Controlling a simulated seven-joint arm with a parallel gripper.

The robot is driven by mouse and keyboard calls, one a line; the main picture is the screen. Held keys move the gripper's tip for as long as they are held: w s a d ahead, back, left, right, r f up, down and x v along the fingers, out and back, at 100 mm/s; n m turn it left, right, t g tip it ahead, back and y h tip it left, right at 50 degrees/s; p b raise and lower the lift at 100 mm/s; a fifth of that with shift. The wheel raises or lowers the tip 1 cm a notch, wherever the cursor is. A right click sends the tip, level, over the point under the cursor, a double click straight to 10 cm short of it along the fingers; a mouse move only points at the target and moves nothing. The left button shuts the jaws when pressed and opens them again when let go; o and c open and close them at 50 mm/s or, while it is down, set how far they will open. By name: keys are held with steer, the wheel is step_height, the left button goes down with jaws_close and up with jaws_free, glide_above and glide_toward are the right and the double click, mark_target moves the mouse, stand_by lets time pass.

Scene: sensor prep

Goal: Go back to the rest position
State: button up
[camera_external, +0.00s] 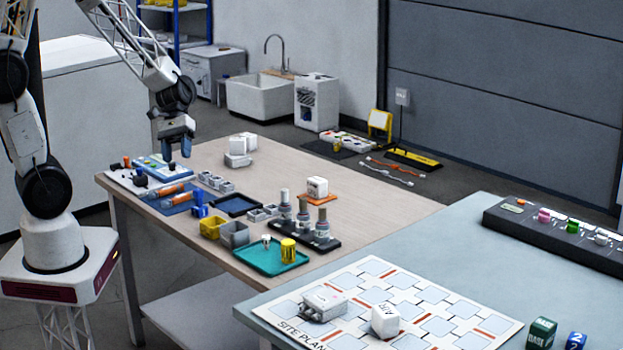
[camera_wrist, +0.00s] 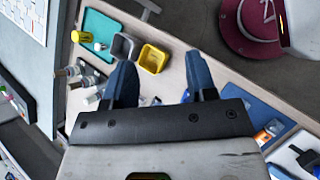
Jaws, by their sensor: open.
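My gripper (camera_external: 176,148) hangs above the far left end of the wooden table (camera_external: 330,208), pointing down, with its blue fingers near a light blue panel (camera_external: 163,166). In the wrist view my gripper (camera_wrist: 160,90) shows two blue fingers spread apart with nothing between them. Beyond the fingertips there lie a yellow bin (camera_wrist: 153,59), a grey bin (camera_wrist: 125,46) and a teal tray (camera_wrist: 103,27) with a yellow cylinder (camera_wrist: 82,38). My gripper appears clear of all of them.
Small parts, orange-handled tools (camera_external: 165,190) and a black rack of bottles (camera_external: 318,243) crowd the wooden table. White blocks (camera_external: 240,148) stand at its back. A blue-grey table (camera_external: 470,232) at right bears a site plan (camera_external: 440,295).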

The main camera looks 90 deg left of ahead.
steer(key=s+d+r+m+y, duration=0.3)
steer(key=d+r+m+y, duration=0.1)
steer(key=d+r+m, duration=0.3)
steer(key=s+d+r+m+t+y, duration=0.1)
steer(key=s+d+r+m+y, duration=0.3)
steer(key=d+r+m, duration=0.3)
steer(key=shift+s+r+m, duration=0.2)
steer(key=shift+r+m, duration=0.4)
steer(key=shift+r, duration=0.9)
steer(key=shift+d, duration=0.1)
